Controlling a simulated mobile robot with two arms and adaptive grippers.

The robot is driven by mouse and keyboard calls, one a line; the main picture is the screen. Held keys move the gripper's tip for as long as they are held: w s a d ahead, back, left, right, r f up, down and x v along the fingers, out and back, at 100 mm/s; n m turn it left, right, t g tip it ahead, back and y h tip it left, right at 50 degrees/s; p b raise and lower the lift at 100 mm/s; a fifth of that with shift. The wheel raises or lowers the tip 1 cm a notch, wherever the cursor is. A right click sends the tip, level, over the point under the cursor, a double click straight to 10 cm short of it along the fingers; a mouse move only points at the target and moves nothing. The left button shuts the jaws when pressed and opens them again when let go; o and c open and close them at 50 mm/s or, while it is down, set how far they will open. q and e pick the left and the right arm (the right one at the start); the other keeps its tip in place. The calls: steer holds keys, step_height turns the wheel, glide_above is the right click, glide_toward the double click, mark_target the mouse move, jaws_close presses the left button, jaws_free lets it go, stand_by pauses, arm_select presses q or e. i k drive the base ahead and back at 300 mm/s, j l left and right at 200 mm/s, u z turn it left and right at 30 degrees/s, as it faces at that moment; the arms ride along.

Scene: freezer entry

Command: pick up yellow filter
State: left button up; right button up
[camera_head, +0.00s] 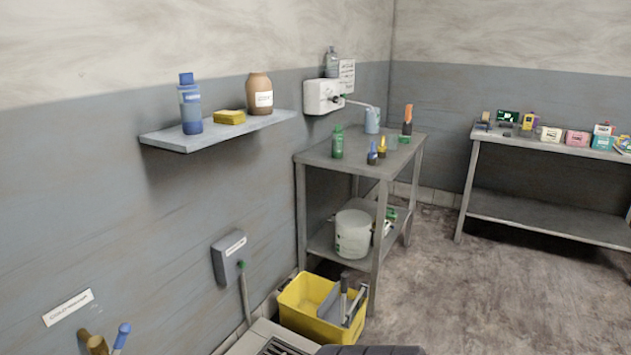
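I cannot tell for sure which thing is the yellow filter. A small yellow and dark box (528,122) stands among the goods on the far right table. A flat yellow block (229,117), like a sponge, lies on the wall shelf between a blue bottle (191,108) and a brown jar (259,95). Neither of my grippers shows in the head view.
A wall shelf (172,141) juts out at left. A grey table (390,160) holds bottles and small tools, with a white bucket (353,233) below. A yellow mop bucket (300,310) stands on the floor in front. The far table (545,214) has clear floor (500,305) before it.

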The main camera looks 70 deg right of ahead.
mark_target(381, 149)
steer(key=z, duration=2.8)
steer(key=u, duration=1.85)
steer(key=z, duration=1.85)
steer(key=u, duration=0.2)
